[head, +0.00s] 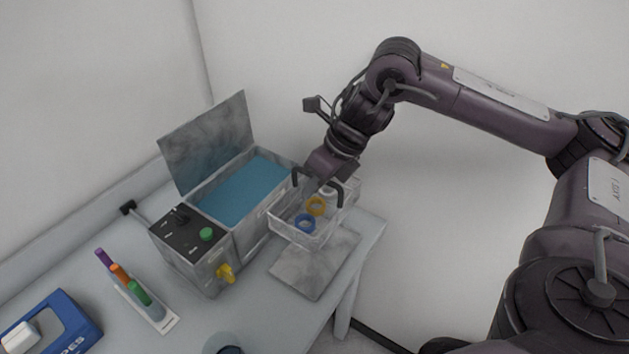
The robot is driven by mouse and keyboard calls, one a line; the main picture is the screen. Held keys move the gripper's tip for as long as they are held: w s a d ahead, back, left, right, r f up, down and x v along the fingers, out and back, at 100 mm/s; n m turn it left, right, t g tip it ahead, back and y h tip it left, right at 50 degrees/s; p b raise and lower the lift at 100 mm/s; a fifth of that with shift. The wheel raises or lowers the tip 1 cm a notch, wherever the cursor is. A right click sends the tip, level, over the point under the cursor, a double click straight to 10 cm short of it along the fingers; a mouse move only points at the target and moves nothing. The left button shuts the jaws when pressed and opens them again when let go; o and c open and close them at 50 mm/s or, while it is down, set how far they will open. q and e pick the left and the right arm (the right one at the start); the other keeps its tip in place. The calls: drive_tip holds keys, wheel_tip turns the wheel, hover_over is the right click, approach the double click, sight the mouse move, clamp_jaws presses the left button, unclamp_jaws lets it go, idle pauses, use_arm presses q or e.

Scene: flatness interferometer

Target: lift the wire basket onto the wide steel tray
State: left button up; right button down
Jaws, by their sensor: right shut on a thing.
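The wire basket (294,233) shows near the middle of the head view, with dark handles at its top. It holds a blue ring (305,223), an orange ring (316,206) and a pale piece behind them. My right gripper (319,186) is shut on the wire basket, between the dark handles; the fingertips are partly hidden. The wide steel tray (308,274) lies flat on the bench below and in front of the basket. The basket overlaps the tray's far part in the picture; I cannot tell whether they touch. My left gripper is out of view.
An open steel bath (270,232) with blue liquid (240,190) and a raised lid (208,143) stands left of the basket. A pen rack (150,309) and a blue wipes box (62,325) lie front left. The bench edge is close right.

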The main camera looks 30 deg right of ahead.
sight(309, 207)
drive_tip(key=shift+f+b, duration=5.6)
drive_tip(key=shift+f, duration=1.7)
drive_tip(key=shift+f+b, duration=0.45)
drive_tip(key=shift+f, duration=0.1)
drive_tip(key=c, duration=1.4)
unclamp_jaws()
wheel_tip(309, 207, up, 12)
drive_tip(key=p, duration=0.9)
drive_tip(key=shift+p, duration=0.4)
drive_tip(key=shift+s, duration=0.1)
